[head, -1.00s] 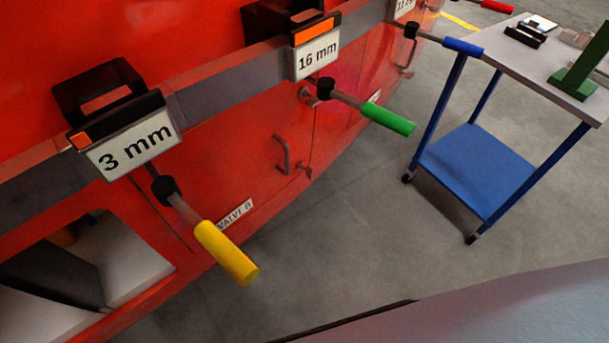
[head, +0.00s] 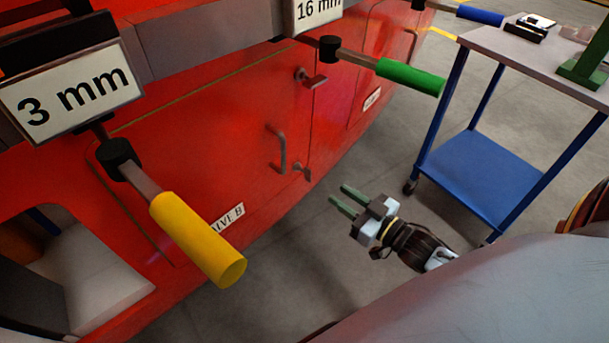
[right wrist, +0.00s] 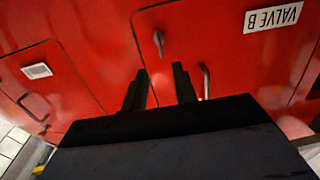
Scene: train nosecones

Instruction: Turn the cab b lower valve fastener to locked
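The lower valve fastener (head: 302,169) is a small grey latch low on the red door, beside a grey pull handle (head: 278,148). In the right wrist view the fastener (right wrist: 159,42) shows just beyond my fingers, its lever roughly upright in that picture. The label VALVE B (head: 228,217) is on the panel; it is upside down in the wrist view (right wrist: 273,17). My right gripper (head: 339,194) is open and empty, fingers pointing at the door, apart from the fastener. In the wrist view, my right fingers (right wrist: 159,82) show a gap. My left gripper is not in view.
A yellow-handled tool (head: 200,238) and a green-handled tool (head: 410,76) stick out from the red body above. An upper latch (head: 310,78) sits near the green one. A blue cart (head: 480,160) stands at right. Grey floor lies open between.

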